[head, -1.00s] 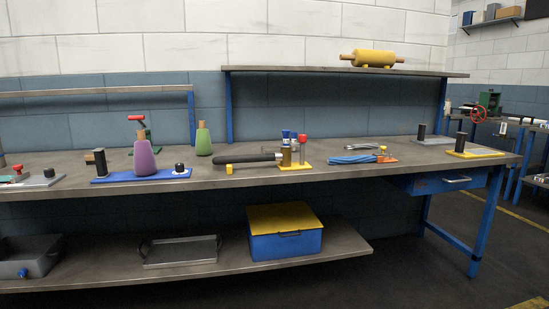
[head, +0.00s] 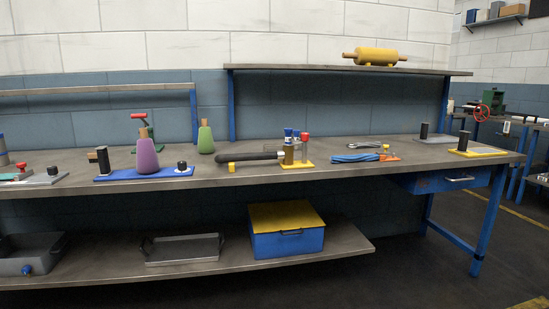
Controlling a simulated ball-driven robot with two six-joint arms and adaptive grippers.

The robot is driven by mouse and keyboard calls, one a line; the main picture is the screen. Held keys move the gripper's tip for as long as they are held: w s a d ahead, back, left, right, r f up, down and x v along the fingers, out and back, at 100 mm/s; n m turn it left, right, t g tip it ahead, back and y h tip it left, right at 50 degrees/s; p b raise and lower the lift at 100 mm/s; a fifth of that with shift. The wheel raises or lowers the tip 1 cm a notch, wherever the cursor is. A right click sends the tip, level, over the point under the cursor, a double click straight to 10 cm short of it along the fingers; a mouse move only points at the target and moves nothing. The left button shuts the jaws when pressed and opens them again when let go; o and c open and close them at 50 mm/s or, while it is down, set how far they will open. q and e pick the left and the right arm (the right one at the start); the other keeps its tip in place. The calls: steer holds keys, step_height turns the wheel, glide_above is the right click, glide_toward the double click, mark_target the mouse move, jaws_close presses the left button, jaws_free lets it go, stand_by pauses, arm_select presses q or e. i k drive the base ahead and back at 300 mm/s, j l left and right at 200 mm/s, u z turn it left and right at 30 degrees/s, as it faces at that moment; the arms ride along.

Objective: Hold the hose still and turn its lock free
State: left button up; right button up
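A thick black hose (head: 248,160) lies on the workbench near the middle of the head view. Its right end meets a brass-coloured fitting (head: 288,154) on a small yellow base (head: 297,166). Blue caps (head: 288,133) top the fitting, and a red-topped post (head: 304,146) stands beside it. Which part is the lock is too small to tell. Neither of my grippers is in view.
A blue base (head: 115,175) with a purple cone (head: 147,157) stands left on the bench (head: 350,176); a green cone (head: 205,138) is behind. Right are a coiled blue cable (head: 354,158) and a yellow plate (head: 490,152). The shelf below holds a blue box (head: 286,243).

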mark_target(304, 136)
steer(key=i+l+u, duration=0.15)
steer(key=i, duration=0.4)
steer(key=i+l+u, duration=0.1)
steer(key=i, duration=0.4)
steer(key=i+l+u, duration=0.15)
steer(key=i+l, duration=0.2)
steer(key=i, duration=0.15)
steer(key=i+l+u, duration=0.1)
steer(key=i+l, duration=0.2)
steer(key=i, duration=0.2)
